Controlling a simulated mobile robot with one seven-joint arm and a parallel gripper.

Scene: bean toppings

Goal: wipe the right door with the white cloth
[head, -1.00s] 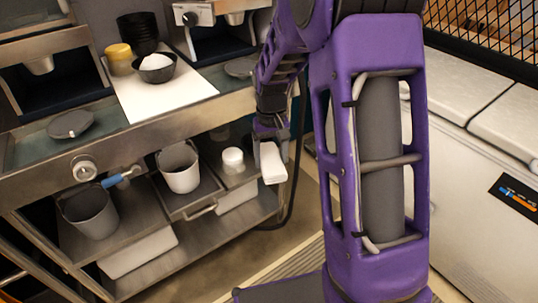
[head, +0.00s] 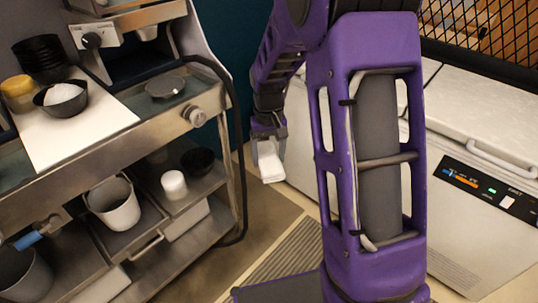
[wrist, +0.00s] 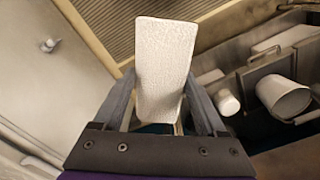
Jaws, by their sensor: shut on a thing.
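My gripper (head: 267,146) is shut on the white cloth (head: 270,166), a folded pale block, and holds it in the air between the counter and the white chest freezer. In the wrist view the cloth (wrist: 165,65) stands up between the fingers (wrist: 160,100). The freezer's right door, a pale flat lid (head: 485,105) with a handle (head: 503,160) at its front edge, is at the right of the head view. The cloth is apart from it. The left lid (head: 428,72) is partly hidden by my arm.
A metal counter (head: 110,150) with bowls and a white board (head: 70,125) stands at left. Its lower shelf holds a white bucket (head: 115,205) and a white jar (head: 174,185). A black hose (head: 240,150) hangs at its end. Floor between counter and freezer is open.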

